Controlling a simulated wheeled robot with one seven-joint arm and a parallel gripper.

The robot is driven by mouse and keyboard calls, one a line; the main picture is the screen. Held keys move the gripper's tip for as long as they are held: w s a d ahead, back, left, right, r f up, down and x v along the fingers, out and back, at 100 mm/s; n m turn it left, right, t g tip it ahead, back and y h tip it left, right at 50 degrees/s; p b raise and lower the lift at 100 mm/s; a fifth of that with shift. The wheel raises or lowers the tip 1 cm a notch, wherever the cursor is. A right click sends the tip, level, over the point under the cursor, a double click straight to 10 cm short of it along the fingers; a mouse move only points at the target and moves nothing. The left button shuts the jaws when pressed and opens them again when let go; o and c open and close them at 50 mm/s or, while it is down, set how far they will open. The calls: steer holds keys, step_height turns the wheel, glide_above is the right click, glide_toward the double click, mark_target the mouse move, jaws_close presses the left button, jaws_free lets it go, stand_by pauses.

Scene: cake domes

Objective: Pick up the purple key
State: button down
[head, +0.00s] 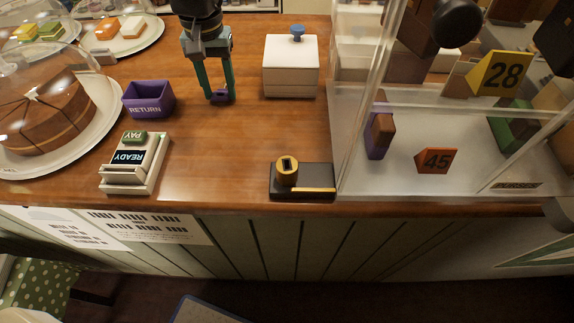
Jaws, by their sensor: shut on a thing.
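My gripper (220,97) points down over the wooden counter, between the purple RETURN box and the white lidded box. Its fingers are shut on the purple key (219,99), a small purple piece showing at the fingertips, close to the counter top. The fingers hide part of the key. I cannot tell whether the key still touches the counter.
A purple RETURN box (148,99) stands left of my gripper. A white box with a blue knob (291,68) stands right. In front are a card reader (134,163) and a black block with a gold lock (303,181). A glass case (440,130) fills the right; cake domes (45,110) stand left.

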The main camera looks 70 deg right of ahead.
steer(key=shift+r+p, duration=0.35)
steer(key=shift+r, duration=0.2)
steer(key=shift+r+p, duration=2.15)
steer(key=shift+r, duration=0.95)
